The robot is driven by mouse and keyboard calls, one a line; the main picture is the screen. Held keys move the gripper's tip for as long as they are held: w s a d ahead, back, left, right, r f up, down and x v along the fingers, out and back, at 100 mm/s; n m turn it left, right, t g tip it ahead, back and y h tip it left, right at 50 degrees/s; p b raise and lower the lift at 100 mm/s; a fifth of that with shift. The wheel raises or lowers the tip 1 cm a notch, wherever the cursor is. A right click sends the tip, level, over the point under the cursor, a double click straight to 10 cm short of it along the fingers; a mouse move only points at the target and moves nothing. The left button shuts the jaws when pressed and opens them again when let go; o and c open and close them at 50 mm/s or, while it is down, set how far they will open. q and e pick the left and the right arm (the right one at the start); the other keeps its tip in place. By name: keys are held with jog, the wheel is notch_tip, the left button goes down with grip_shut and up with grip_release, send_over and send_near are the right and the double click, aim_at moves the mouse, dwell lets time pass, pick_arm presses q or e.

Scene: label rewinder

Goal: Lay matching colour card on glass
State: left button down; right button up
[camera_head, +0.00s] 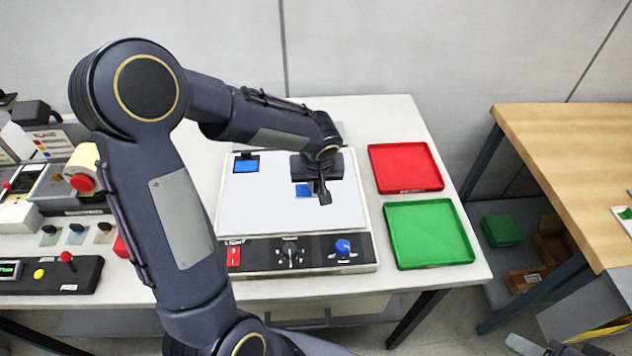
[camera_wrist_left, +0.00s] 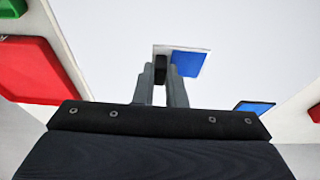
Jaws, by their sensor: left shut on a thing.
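My left gripper (camera_head: 322,192) is over the white glass panel (camera_head: 265,212) of the machine. It is shut on the black knob of a blue card (camera_head: 303,190). In the left wrist view the blue card (camera_wrist_left: 188,64), with a pale strip beside the blue, shows beyond the fingertips (camera_wrist_left: 160,75). I cannot tell whether the card touches the glass. A second blue patch (camera_head: 246,165) with a black part lies at the panel's upper left corner. It also shows in the left wrist view (camera_wrist_left: 254,107). Grey parts, perhaps my right gripper (camera_head: 535,346), show at the bottom right edge.
A red tray (camera_head: 405,167) and a green tray (camera_head: 430,234) lie empty right of the machine. Several small cards with black knobs (camera_head: 76,233) stand at the left. The front panel has a blue knob (camera_head: 343,247). A wooden table (camera_head: 560,150) stands at the right.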

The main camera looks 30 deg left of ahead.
pick_arm(q)
jog(key=shift+f, duration=0.2)
jog(key=c, duration=1.5)
grip_release()
jog(key=shift+r, duration=0.1)
jog(key=shift+r, duration=0.4)
jog(key=v, duration=1.1)
jog(key=s+d+m+t+h, duration=0.2)
jog(key=s+m+h, duration=0.2)
jog(key=s, duration=1.5)
jog(key=shift+s+d+f+m+t+h, duration=0.2)
jog(key=shift+d+f+m+t+h, duration=0.25)
jog(key=shift+h, duration=0.35)
